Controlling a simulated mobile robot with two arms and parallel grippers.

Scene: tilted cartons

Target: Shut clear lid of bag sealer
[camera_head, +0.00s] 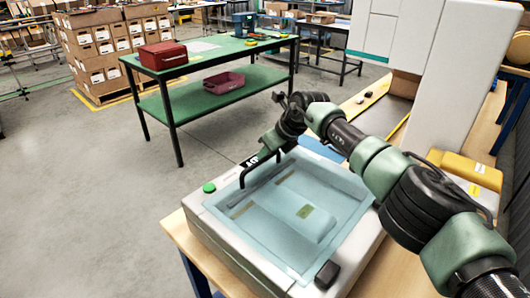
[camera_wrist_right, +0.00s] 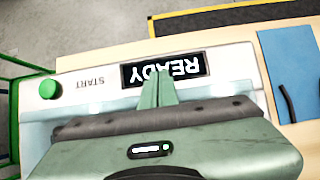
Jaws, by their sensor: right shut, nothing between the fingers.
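The bag sealer (camera_head: 222,222) is a pale box on the wooden table, with a clear bluish lid (camera_head: 265,240) over its chamber. The lid looks flat and low; I cannot tell whether it is fully seated. My left gripper is not in view.
A green button (camera_head: 209,188) is on the sealer's left corner. A blue sheet (camera_head: 322,149) lies behind the sealer, and a yellow object (camera_head: 470,170) stands at right. A green workbench (camera_head: 222,62) with a red case (camera_head: 163,54) stands beyond open floor.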

